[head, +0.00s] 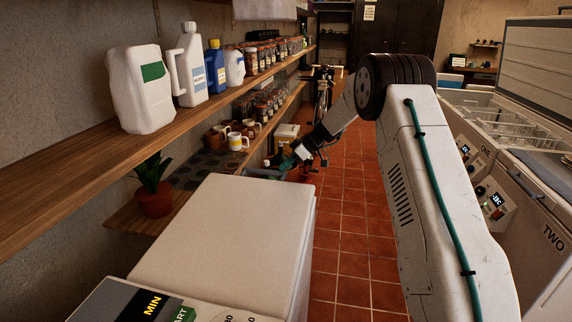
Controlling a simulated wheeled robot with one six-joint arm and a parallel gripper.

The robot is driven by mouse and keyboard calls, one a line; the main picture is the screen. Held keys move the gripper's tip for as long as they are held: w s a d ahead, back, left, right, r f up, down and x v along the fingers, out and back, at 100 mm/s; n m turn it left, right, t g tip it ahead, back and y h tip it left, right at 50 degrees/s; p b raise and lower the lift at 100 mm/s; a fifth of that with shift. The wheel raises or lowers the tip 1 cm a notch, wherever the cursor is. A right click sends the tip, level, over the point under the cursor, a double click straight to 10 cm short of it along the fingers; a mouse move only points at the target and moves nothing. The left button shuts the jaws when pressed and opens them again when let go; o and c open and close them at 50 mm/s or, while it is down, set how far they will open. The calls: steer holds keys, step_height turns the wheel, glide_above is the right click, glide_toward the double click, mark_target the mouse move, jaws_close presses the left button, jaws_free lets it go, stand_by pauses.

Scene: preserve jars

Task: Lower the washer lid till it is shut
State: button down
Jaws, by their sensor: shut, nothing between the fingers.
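The white washer (302,263) stands at the lower left, with its control panel (165,308) nearest me. Its white lid (228,232) lies flat, or nearly so, over the top. I cannot tell whether a small gap is left under it. A greyish bar, perhaps a handle, shows at the lid's far edge. My gripper (294,158) is beyond that far edge, at the end of my white arm reaching from the right. It is small and dark here, shut and empty. I cannot tell whether it touches the lid.
A wooden shelf (75,165) along the left wall holds bottles (142,90) and jars. A lower shelf holds mugs and a potted plant (153,185). White chest machines marked ONE and TWO (530,200) stand at right, one lid raised. Red tiled floor (345,240) lies clear between.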

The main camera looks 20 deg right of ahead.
steer(key=f, duration=0.3)
steer(key=shift+w+d+f+g, duration=0.1)
steer(key=shift+w+d+g, duration=0.1)
steer(key=shift+g, duration=0.1)
steer(key=shift+a, duration=0.1)
